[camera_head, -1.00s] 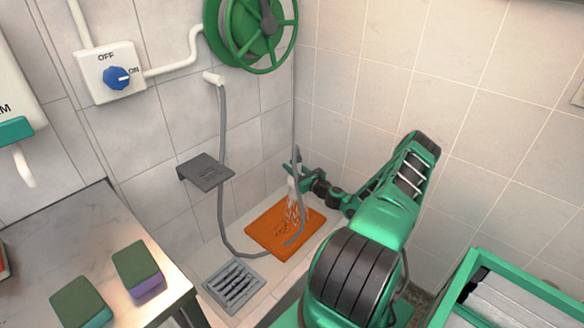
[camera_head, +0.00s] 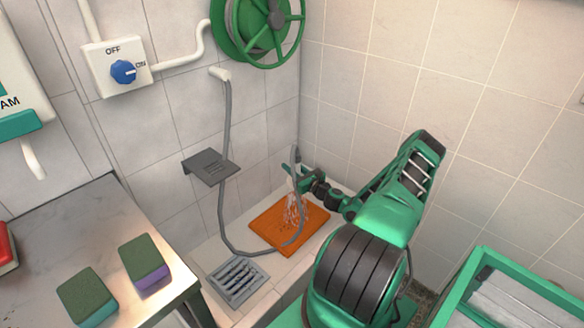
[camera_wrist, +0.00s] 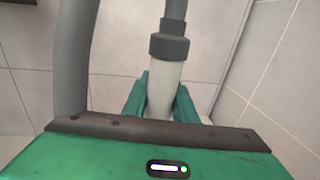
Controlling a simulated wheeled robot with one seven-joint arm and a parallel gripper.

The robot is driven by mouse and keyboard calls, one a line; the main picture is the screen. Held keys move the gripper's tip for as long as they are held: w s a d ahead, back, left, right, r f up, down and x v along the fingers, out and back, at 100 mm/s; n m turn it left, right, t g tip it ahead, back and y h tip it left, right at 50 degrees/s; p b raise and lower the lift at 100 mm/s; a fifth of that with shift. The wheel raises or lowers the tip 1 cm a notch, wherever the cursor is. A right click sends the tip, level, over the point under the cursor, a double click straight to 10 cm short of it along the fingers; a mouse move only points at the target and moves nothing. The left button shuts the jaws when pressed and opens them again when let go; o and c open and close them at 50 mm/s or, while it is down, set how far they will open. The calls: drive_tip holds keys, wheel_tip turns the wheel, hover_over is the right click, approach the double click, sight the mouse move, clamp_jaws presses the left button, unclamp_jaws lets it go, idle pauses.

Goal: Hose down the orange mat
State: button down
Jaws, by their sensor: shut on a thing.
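The orange mat (camera_head: 289,228) lies flat on the tiled floor in the corner. My gripper (camera_head: 298,178) is above the mat's far edge, shut on the spray handle of a grey hose (camera_head: 222,205). Water streams from the handle down onto the mat, with wet marks there. In the wrist view the pale handle (camera_wrist: 164,90) with its dark grey collar sits between the green fingers of my gripper (camera_wrist: 160,100). The nozzle end is hidden. The wall valve's blue knob (camera_head: 123,72) points toward ON.
A floor drain grate (camera_head: 238,280) lies left of the mat. A grey wall bracket (camera_head: 210,166) and green hose reel (camera_head: 258,28) are on the wall. A bench (camera_head: 60,232) with sponges (camera_head: 145,262) stands left; a green-framed bin (camera_head: 500,290) stands at lower right.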

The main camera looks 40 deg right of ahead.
drive_tip(key=a, duration=1)
drive_tip(key=shift+s+a, duration=0.15)
drive_tip(key=shift+s, duration=0.25)
idle(1.5)
drive_tip(key=shift+r, duration=0.1)
drive_tip(key=shift+a, duration=0.1)
idle(0.3)
